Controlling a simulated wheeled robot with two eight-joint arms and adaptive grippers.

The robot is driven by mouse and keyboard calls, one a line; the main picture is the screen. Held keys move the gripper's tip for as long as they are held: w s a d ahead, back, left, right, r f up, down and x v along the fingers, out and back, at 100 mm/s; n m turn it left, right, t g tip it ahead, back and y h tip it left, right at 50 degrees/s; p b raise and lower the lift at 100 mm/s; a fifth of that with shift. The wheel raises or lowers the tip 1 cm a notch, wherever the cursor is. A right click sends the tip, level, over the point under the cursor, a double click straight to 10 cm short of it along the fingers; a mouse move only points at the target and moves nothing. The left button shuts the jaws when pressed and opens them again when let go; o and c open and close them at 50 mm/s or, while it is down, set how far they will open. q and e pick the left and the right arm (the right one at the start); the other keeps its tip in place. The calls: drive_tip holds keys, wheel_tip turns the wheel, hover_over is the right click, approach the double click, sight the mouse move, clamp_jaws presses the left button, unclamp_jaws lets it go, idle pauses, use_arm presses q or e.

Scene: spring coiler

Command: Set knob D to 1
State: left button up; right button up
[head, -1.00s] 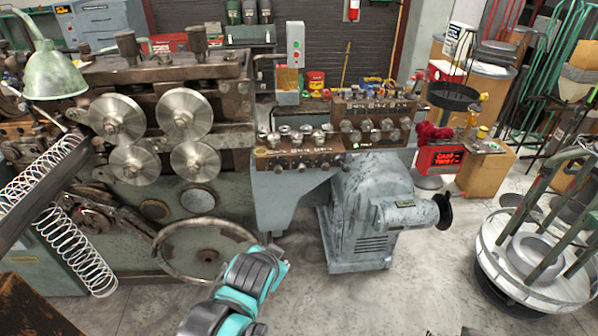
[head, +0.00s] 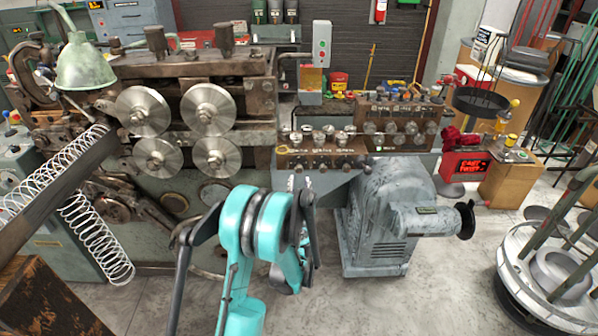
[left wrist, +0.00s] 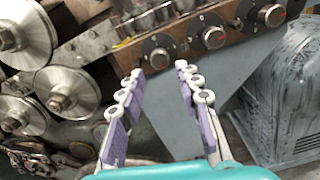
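The control panel (head: 284,163) has a lower front row of dark round knobs (head: 323,163) with red marks. The left wrist view shows these knobs as a left one (left wrist: 158,58), a middle one (left wrist: 213,37) and a right one (left wrist: 271,15). I cannot read their letters or settings, so I cannot tell which is knob D. My left gripper (left wrist: 158,76) is open and empty, its purple-padded fingers apart below the left knob. In the head view, my left gripper (head: 298,186) is just below the panel, partly hidden by my teal arm. My right gripper is not in view.
Large metal rollers (head: 210,109) stand left of the panel. A second knob panel (head: 401,118) is to the right, above a grey motor housing (head: 378,215). A white coil spring (head: 95,235) hangs at the left. Open floor lies in front of the machine.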

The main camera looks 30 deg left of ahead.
sight(299, 171)
use_arm(q)
drive_tip(key=b+x, duration=0.1)
drive_tip(key=x, duration=0.6)
drive_tip(key=shift+w+a, duration=0.2)
drive_tip(key=shift+w, duration=0.1)
clamp_jaws()
